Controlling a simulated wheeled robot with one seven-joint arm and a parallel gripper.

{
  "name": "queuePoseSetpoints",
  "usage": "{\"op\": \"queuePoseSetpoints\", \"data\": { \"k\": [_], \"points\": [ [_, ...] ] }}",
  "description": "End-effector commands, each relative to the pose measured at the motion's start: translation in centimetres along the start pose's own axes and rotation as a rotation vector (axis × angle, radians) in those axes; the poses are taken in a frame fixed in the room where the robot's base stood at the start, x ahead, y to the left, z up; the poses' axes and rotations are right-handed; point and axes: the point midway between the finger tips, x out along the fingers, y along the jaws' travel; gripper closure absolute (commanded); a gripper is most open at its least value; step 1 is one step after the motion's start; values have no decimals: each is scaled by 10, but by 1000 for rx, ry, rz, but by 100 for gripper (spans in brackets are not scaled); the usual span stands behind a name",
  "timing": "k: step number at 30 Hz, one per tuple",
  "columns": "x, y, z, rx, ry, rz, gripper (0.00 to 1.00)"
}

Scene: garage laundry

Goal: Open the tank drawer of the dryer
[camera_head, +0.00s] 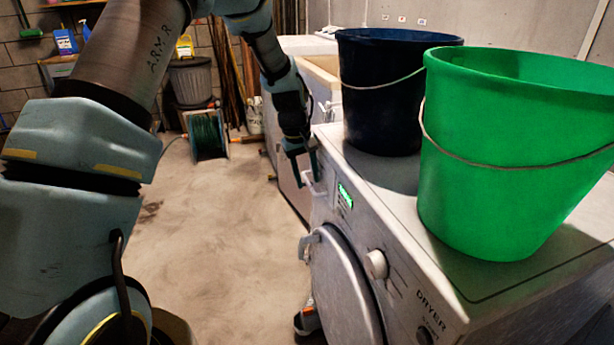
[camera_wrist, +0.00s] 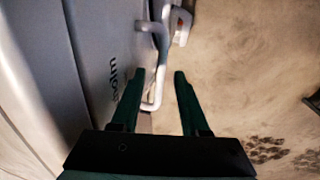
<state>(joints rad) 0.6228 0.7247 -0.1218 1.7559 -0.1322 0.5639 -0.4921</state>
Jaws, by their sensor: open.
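The dryer (camera_head: 370,262) is a white front-loader at the right in the head view, with a lit green display. Its tank drawer has a pale handle (camera_head: 313,184) at the upper left of the front. In the wrist view the white bar handle (camera_wrist: 161,72) stands out from the front panel (camera_wrist: 95,50). My gripper (camera_head: 303,178) is at this handle. In the wrist view my gripper (camera_wrist: 159,76) is open, with one finger on each side of the bar. I cannot tell whether either finger touches it. The drawer appears shut.
A green bucket (camera_head: 510,160) and a dark blue bucket (camera_head: 385,95) stand on the dryer top. The round dryer door (camera_head: 345,285) with its handle (camera_head: 308,245) is below the drawer. A hose reel (camera_head: 206,135) stands farther back. The concrete floor (camera_head: 220,230) in front is mostly clear.

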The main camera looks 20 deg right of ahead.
Motion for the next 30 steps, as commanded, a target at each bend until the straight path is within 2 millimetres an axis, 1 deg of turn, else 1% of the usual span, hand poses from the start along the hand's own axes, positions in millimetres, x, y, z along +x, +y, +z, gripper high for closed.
{"op": "queuePoseSetpoints", "data": {
  "k": [4,15,16,30],
  "points": [
    [0,0,0,0,0,0,56],
    [0,0,0,0,0,0,98],
    [0,0,0,0,0,0,100],
    [-1,0,0,0,0,0,100]
  ]
}}
